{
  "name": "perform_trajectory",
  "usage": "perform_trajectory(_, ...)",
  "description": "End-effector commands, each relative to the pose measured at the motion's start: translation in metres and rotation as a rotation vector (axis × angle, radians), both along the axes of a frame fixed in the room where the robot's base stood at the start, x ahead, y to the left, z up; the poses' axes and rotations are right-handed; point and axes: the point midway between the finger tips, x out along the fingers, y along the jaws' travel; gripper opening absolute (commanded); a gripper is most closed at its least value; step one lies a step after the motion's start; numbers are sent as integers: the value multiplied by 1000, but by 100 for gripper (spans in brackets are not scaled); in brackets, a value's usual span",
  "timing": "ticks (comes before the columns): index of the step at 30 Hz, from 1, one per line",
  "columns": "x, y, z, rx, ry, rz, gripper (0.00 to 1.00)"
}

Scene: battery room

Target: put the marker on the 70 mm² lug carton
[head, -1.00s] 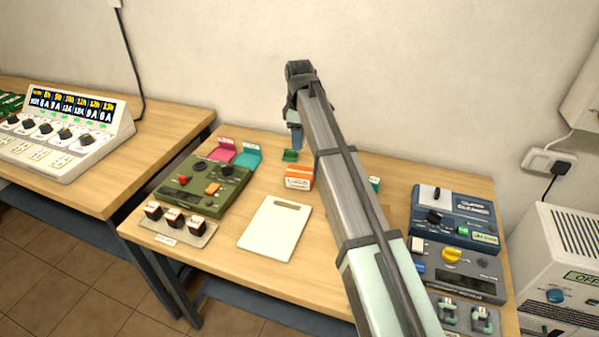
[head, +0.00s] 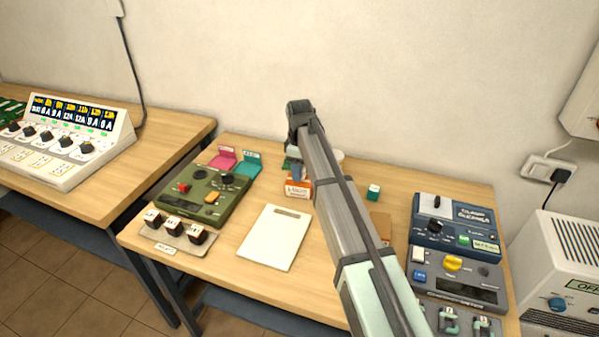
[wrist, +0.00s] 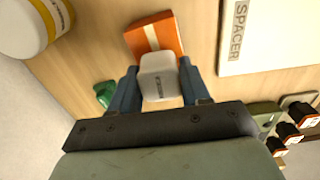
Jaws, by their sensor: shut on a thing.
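My gripper (wrist: 158,88) is shut on a small white block (wrist: 158,74) with dark lettering too small to read. The block looks like the marker. An orange and white carton (wrist: 152,34) lies just beyond the block in the wrist view, and the block overlaps its near edge there. In the head view this carton (head: 298,188), with lettering that looks like "LUGS", stands on the bench directly at my gripper (head: 297,174). I cannot tell whether block and carton touch. The lug size on the carton is not readable.
A white board marked SPACER (wrist: 268,32) lies beside the carton. A white tub with a yellow band (wrist: 32,24) and a green item (wrist: 104,94) are on the other side. A green panel (head: 207,198) and a blue device (head: 452,228) flank the bench.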

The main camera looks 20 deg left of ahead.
Motion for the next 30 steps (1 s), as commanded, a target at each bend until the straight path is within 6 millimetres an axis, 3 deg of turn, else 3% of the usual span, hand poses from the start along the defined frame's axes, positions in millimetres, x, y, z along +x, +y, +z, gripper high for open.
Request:
perform_trajectory(3, 0, 0, -12, 0, 0, 0, 17)
perform_trajectory(15, 0, 0, -16, 0, 0, 0, 17)
perform_trajectory(16, 0, 0, -16, 0, 0, 0, 48)
perform_trajectory(23, 0, 0, -15, 0, 0, 0, 70)
perform_trajectory(30, 0, 0, -15, 0, 0, 0, 72)
